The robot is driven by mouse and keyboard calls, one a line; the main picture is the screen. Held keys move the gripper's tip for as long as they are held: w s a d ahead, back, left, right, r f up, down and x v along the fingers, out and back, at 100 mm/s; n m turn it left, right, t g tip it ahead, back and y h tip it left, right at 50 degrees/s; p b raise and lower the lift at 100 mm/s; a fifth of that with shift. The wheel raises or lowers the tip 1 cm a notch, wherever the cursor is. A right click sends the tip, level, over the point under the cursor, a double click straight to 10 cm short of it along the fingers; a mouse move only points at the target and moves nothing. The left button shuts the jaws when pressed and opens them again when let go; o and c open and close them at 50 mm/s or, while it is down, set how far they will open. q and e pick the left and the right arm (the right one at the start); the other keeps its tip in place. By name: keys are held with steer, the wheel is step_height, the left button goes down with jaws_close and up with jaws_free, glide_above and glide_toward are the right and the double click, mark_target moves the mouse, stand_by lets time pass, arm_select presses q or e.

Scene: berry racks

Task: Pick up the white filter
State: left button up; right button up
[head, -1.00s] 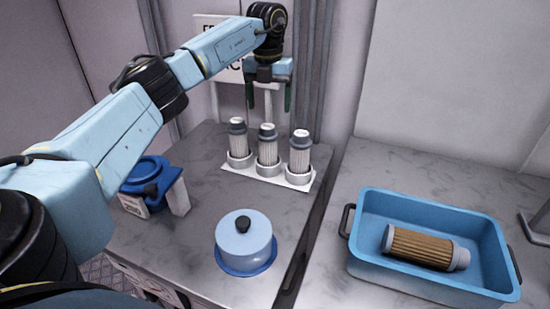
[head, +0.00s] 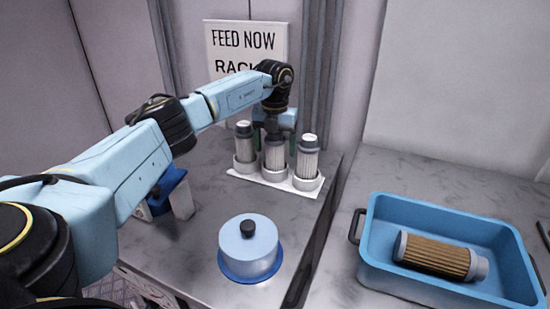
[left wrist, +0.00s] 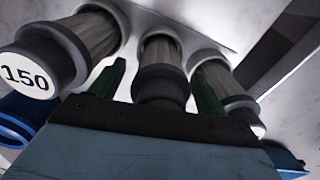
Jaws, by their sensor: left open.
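Three white pleated filters with grey caps stand upright in a white rack (head: 250,177) on the grey counter: a left one (head: 244,148), a middle one (head: 275,158) and a right one (head: 307,160). Contact cannot be told. A neighbouring filter's cap (left wrist: 28,78) there reads 150. My right gripper is not in view.
A blue tray (head: 372,238) on the right counter holds a tan pleated filter (head: 436,256). A light-blue lidded pot (head: 248,250) stands in front of the rack. A blue item (head: 170,185) lies beside my left arm. A "FEED NOW" sign (head: 246,45) hangs behind.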

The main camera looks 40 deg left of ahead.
arm_select(q)
steer(key=shift+f, duration=0.5)
steer(key=c, duration=1.1)
steer(key=shift+o, duration=0.2)
steer(key=shift+r, duration=0.15)
